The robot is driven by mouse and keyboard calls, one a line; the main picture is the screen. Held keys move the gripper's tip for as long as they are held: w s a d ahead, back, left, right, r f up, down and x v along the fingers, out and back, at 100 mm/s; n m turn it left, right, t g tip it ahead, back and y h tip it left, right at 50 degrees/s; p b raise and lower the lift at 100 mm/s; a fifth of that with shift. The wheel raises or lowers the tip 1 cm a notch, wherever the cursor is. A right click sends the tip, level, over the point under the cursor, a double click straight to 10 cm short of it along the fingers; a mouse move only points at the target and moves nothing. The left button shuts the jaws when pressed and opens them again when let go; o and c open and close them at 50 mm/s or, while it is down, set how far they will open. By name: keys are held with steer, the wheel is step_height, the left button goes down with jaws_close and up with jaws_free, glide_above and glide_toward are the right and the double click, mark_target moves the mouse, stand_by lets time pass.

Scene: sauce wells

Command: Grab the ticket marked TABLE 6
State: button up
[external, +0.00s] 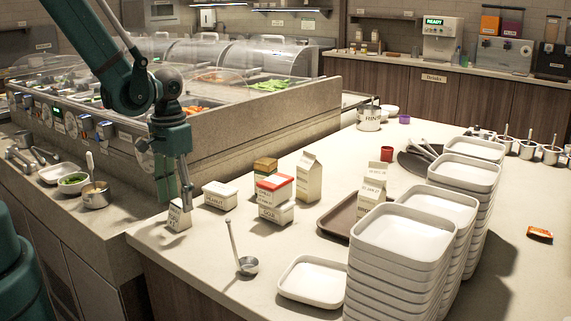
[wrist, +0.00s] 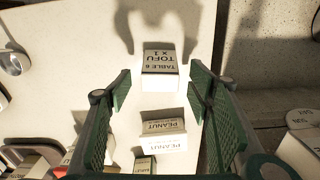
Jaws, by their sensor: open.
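The white ticket block printed TABLE 6, TOFU x 1 (wrist: 159,62) appears upside down in the wrist view, near the middle. In the external view a small white ticket block (external: 179,217) stands at the left edge of the counter, directly under my gripper (external: 185,193). In the wrist view my gripper (wrist: 160,82) is open. Its green fingers are to the left and right of the block, with gaps on both sides and nothing held. From these views I cannot tell exactly how far the fingertips are above it.
A white container labelled PEANUT (wrist: 163,127) is close to the ticket; it also shows in the external view (external: 220,196). Behind are a red-lidded container (external: 273,183) and a carton (external: 308,178). Tall tray stacks (external: 398,255) are at right.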

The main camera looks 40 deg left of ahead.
mark_target(178, 203)
steer(key=shift+f+b, duration=0.35)
steer(key=shift+f, duration=1.6)
steer(key=c, duration=1)
